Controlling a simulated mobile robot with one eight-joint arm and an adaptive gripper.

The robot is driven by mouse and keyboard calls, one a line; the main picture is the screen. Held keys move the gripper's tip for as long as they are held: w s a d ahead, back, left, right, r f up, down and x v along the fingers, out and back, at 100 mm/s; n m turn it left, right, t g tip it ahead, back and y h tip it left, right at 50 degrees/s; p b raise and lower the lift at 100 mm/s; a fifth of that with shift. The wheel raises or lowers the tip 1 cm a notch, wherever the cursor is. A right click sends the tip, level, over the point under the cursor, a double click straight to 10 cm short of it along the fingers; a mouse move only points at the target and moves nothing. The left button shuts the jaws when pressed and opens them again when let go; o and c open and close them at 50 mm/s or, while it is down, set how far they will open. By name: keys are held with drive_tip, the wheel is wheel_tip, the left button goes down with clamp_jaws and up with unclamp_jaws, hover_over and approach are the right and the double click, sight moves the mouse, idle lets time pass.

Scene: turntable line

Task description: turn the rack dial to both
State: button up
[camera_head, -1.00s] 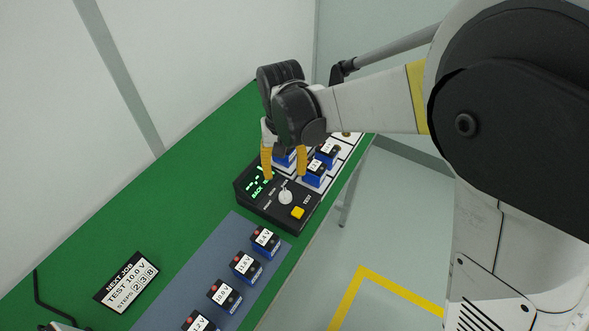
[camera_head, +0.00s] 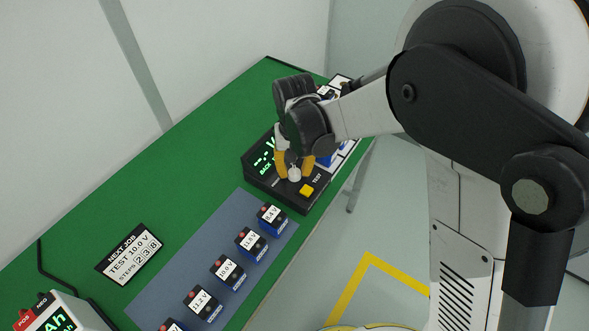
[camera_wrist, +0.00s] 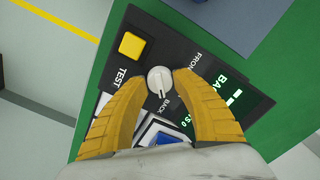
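The rack dial (camera_head: 294,175) is a round white knob on the black tester box (camera_head: 262,190), beside a yellow TEST button (camera_head: 307,190). In the wrist view the dial (camera_wrist: 160,80) has its mark toward the BACK label; a FRONT label is at upper right. The green display (camera_wrist: 228,92) also reads BACK. A third label is not readable. My gripper (camera_head: 294,166) is low over the box. In the wrist view the yellow fingers of my gripper (camera_wrist: 162,84) are parted, one tip on each side of the dial, with small gaps apparent.
Several blue batteries (camera_head: 227,271) stand on a grey-blue mat (camera_head: 196,257) in front of the box. More blue cells sit in a white rack behind it, partly hidden by my gripper. A job card (camera_head: 129,254) and a meter (camera_head: 60,318) lie left on the green bench.

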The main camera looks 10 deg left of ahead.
clamp_jaws()
drive_tip(key=shift+n, duration=0.3)
drive_tip(key=n, duration=0.4)
drive_tip(key=shift+n, duration=2.5)
drive_tip(key=o, duration=0.6)
unclamp_jaws()
drive_tip(key=shift+o, duration=0.2)
